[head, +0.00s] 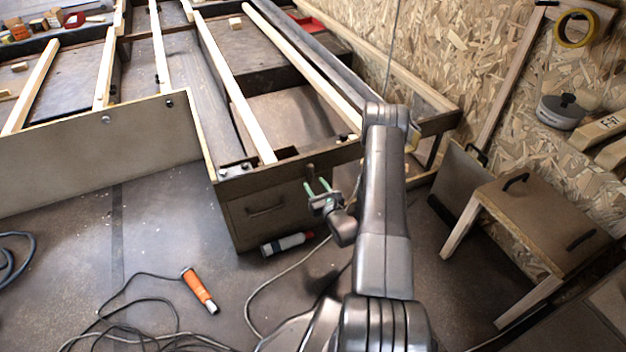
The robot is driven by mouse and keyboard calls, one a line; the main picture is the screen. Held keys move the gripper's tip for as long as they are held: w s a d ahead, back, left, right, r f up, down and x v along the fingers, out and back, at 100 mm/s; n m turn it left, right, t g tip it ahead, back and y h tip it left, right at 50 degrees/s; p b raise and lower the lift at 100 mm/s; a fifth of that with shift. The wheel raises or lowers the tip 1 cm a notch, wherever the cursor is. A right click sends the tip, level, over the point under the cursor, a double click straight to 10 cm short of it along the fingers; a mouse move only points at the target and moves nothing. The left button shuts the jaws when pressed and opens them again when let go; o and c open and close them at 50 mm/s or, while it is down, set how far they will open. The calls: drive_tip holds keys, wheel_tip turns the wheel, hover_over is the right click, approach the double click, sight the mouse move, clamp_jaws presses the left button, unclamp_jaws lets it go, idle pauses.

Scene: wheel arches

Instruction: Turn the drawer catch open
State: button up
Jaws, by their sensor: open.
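The drawer (287,215) is a dark brown front with a bar handle (265,210), set in the end of the wooden bed frame, and it looks shut. A small brown upright piece (311,171), which looks like the drawer catch, sits at the top edge of the drawer front, right of the handle. My gripper (317,187) has green fingertips, spread apart and empty. In the picture the fingertips lie just below the catch, one to each side. I cannot tell whether they touch it. The gripper body and arm hide part of the front's right end.
A grey and red cylinder (287,243) lies on the floor below the drawer. An orange-handled tool (199,290) and loose black cables (130,310) lie at left. A small wooden table (545,220) stands at right by the chipboard wall.

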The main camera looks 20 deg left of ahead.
sight(311, 174)
drive_tip(key=w+a, duration=0.2)
drive_tip(key=w, duration=0.1)
drive_tip(key=shift+w+a+b, duration=0.1)
drive_tip(key=shift+w+b, duration=0.05)
drive_tip(key=shift+b, duration=0.2)
drive_tip(key=shift+w+a, duration=0.3)
drive_tip(key=shift+a, duration=0.05)
clamp_jaws()
